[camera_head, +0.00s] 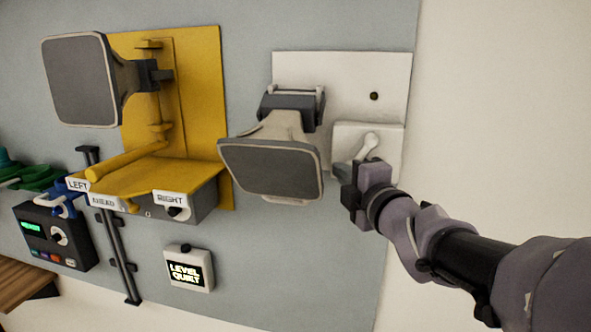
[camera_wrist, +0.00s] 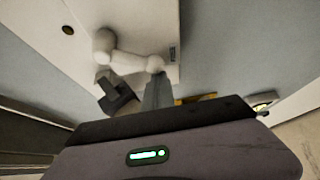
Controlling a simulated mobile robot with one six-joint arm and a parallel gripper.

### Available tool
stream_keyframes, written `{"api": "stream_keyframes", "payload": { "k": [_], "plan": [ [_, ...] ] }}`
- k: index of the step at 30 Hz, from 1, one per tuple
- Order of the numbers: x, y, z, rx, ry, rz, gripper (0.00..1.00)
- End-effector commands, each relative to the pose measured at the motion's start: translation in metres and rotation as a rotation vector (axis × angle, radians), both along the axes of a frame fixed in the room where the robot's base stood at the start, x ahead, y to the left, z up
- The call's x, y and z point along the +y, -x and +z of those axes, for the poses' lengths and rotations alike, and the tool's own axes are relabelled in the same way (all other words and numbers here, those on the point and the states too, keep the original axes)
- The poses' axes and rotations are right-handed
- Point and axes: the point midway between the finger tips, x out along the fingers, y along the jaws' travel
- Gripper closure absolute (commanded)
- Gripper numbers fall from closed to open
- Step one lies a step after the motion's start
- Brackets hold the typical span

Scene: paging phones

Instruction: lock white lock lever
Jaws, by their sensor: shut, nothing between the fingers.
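The white lock lever (camera_head: 367,146) sits on a white box (camera_head: 341,134) on the right of the wall panel. In the head view it slants, with its upper end to the right. In the wrist view the lever (camera_wrist: 130,62) lies across the white plate, with a rounded knob at each end. My gripper (camera_head: 362,172) is shut and empty at the lever's lower end. In the wrist view the fingers (camera_wrist: 158,90) reach up close to the lever's right knob; I cannot tell whether they touch it.
A grey-faced horn (camera_head: 270,168) hangs just left of the lever. A yellow bracket (camera_head: 225,120) with another horn (camera_head: 78,80) stands further left. A small "LEVEL QUIET" display (camera_head: 189,270) is below. The wall right of the panel is clear.

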Motion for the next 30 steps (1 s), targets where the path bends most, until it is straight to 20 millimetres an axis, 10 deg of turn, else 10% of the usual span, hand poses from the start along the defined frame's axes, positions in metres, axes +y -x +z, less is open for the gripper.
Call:
{"api": "stream_keyframes", "payload": {
  "k": [30],
  "plan": [
    [-0.04,0.013,-0.013,0.227,0.703,0.002,1.0]
  ]
}}
